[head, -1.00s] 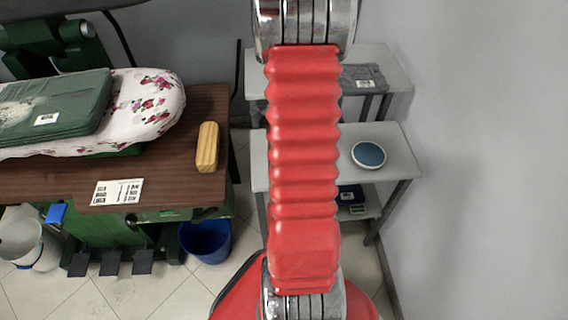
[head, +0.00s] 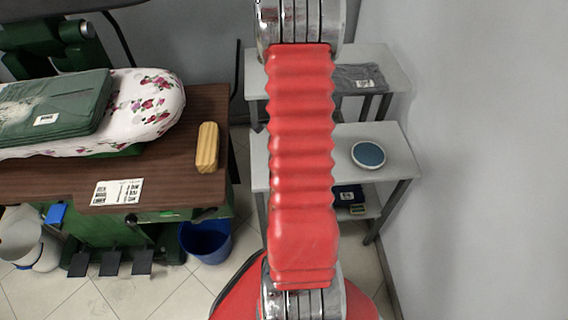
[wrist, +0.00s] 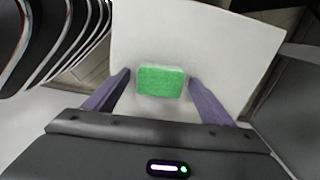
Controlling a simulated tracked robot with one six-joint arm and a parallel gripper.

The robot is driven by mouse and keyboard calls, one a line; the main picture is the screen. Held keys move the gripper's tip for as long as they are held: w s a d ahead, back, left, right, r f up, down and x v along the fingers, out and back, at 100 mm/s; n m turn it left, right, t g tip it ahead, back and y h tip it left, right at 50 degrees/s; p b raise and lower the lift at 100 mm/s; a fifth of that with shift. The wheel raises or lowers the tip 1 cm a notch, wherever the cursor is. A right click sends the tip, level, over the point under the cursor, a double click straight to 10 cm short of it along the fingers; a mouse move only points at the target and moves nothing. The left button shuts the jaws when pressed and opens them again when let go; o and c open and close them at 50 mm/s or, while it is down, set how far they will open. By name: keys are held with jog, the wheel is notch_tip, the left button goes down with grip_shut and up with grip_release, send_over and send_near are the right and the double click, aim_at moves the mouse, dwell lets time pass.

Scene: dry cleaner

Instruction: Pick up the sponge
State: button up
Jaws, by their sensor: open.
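The green sponge (wrist: 161,82) lies on a pale flat surface in the wrist view, with a lighter rim along its edges. My gripper (wrist: 159,75) is open, with its two purple-grey fingers on the left and right of the sponge. A narrow gap shows on each side, and the sponge is not gripped. How far the fingertips are above the surface I cannot tell. In the head view my red arm hides my gripper and I cannot make out the sponge.
A grey shelf unit (head: 400,152) holds a round blue-topped disc (head: 368,155) and a folded grey cloth (head: 358,78). At left is a brown table (head: 170,184) with a wooden brush (head: 207,147). A blue bucket (head: 206,243) stands below. A wall is at right.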

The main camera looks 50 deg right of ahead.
jog(key=shift+c, duration=0.3)
jog(key=c, duration=1.1)
